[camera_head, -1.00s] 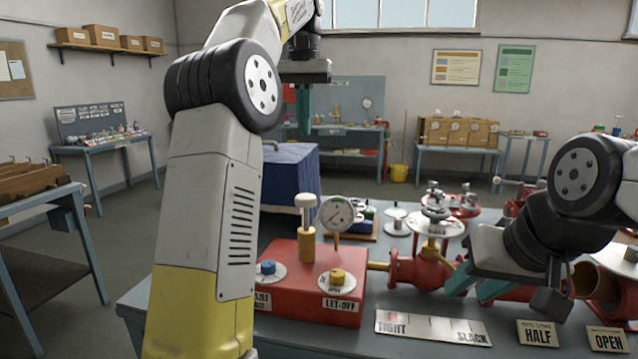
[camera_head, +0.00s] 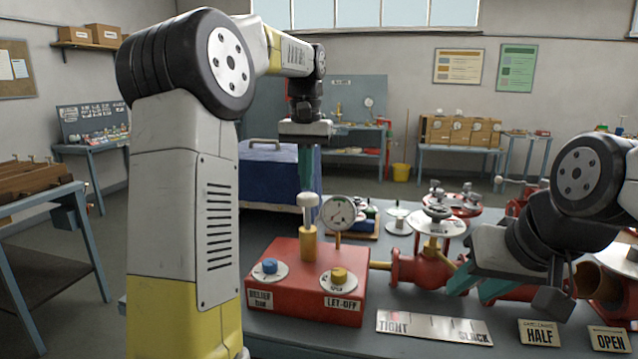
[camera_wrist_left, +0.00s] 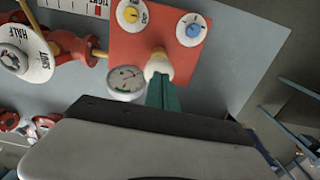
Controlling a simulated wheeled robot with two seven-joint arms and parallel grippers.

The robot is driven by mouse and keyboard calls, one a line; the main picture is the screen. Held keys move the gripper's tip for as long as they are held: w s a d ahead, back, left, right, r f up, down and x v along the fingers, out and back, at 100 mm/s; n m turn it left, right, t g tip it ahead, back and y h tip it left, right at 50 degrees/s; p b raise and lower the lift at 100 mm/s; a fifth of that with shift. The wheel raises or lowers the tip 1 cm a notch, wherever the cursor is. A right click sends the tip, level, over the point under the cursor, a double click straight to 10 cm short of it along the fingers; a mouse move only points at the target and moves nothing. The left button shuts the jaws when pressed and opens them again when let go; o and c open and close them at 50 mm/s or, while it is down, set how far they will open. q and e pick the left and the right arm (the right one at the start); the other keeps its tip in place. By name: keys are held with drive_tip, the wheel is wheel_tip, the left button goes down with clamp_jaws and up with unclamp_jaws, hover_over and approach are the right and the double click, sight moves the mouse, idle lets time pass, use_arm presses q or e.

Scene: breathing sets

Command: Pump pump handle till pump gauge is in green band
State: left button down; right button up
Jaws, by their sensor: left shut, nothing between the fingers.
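The pump is a red box (camera_head: 290,285) on the bench. Its pump handle (camera_head: 307,200) is a cream knob on a pale stem above a brass collar (camera_head: 308,245). My left gripper (camera_head: 306,188) is shut and empty, pointing down just above the knob; whether it touches cannot be told. In the left wrist view the shut fingers (camera_wrist_left: 162,95) are beside the knob (camera_wrist_left: 158,66). The pump gauge (camera_head: 338,213) is a white dial right of the handle, also in the left wrist view (camera_wrist_left: 125,80); its needle is too small to read surely. My right gripper (camera_head: 475,286) is open and empty.
A blue knob (camera_head: 270,266) and a yellow LET-OFF knob (camera_head: 339,275) sit on the box. A red valve (camera_head: 418,268) is at its right, near my right gripper. TIGHT/SLACK (camera_head: 435,327), HALF (camera_head: 539,333) and OPEN (camera_head: 607,340) plates lie along the front.

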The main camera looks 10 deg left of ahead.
sight(306, 195)
use_arm(q)
drive_tip(key=shift+f, duration=0.75)
drive_tip(key=shift+f, duration=2.4)
drive_tip(key=shift+s, duration=0.1)
wheel_tip(306, 195, up, 15)
drive_tip(key=shift+f, duration=0.2)
